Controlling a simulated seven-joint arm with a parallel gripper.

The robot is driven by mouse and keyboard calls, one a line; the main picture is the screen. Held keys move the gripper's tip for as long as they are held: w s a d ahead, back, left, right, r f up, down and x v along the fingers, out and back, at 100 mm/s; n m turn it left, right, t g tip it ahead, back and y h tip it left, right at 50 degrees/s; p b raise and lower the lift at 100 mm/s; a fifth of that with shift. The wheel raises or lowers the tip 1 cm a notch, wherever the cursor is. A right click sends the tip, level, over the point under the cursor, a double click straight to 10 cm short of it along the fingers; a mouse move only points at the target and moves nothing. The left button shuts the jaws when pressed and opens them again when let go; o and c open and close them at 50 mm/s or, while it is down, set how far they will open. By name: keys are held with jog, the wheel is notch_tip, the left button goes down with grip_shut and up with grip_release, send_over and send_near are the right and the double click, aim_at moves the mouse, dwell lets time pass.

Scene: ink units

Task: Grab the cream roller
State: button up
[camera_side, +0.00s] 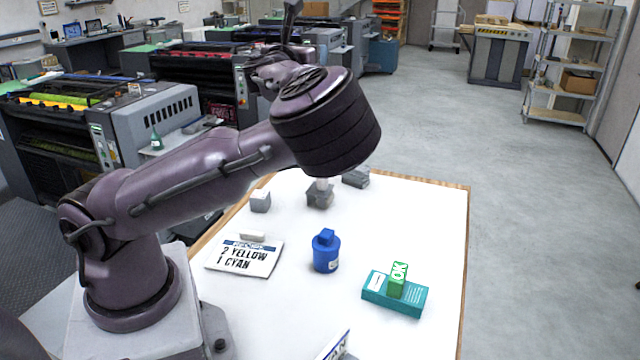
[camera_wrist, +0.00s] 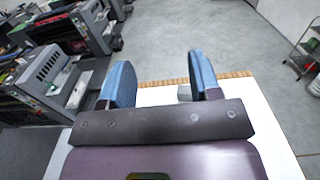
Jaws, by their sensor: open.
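My gripper (camera_wrist: 162,80) shows in the wrist view as two blue-padded fingers, wide apart with nothing between them. They point out over the table's far edge and the floor. In the side view I cannot make out the fingers; my arm's thick dark joint fills the upper middle. No roller is clearly recognisable. A small pale upright piece (camera_side: 321,184) stands on a grey block (camera_side: 319,199) below that joint, and a pale piece (camera_side: 252,236) sits at the card's top edge. I cannot tell whether either is the cream roller.
Printing machines stand behind.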

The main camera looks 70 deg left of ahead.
notch_tip(320, 180, down, 31)
jog(key=shift+s+a+x, duration=0.15)
jog(key=shift+x, duration=3.1)
jog(key=shift+s+a+x, duration=0.1)
jog(key=shift+a+x, duration=0.05)
jog(key=shift+x, duration=3.15)
jog(key=shift+f, duration=0.1)
jog(key=shift+s, duration=0.1)
grip_shut()
